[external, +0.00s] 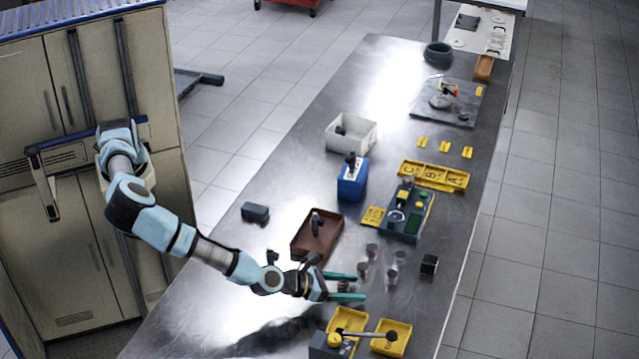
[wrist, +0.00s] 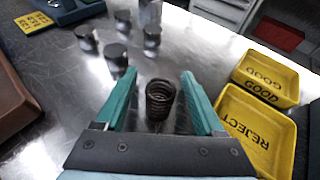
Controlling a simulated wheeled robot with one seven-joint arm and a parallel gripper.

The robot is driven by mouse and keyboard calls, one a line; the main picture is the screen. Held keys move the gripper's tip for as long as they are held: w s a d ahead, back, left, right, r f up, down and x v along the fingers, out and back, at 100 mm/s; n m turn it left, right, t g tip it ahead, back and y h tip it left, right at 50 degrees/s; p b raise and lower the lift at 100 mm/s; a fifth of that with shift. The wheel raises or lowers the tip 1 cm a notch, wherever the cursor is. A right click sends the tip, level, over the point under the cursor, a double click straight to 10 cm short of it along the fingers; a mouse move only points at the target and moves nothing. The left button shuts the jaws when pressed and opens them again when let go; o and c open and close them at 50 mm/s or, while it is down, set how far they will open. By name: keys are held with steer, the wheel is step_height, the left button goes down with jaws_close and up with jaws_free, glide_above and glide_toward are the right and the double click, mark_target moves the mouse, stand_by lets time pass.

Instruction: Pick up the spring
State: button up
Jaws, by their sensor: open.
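The spring (wrist: 160,99) is a dark brown coil standing upright on the metal table. In the wrist view it sits between the two green fingers of my gripper (wrist: 158,92), with a visible gap to each finger. In the external view my gripper (external: 346,287) reaches low over the table, its fingers spread. The spring (external: 344,286) shows there only as a small dark shape between the fingers, partly hidden. My gripper is open and holds nothing.
Several small metal cylinders (wrist: 115,56) stand beyond the spring. Yellow bins marked GOOD (wrist: 266,78) and REJECT (wrist: 252,133) lie to the right in the wrist view. A brown tray (external: 301,246) sits left of the cylinders. A small black block (external: 429,264) is near the table's right edge.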

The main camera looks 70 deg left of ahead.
steer(key=shift+w+f, duration=0.2)
steer(key=shift+w, duration=0.15)
jaws_close()
stand_by(0.3)
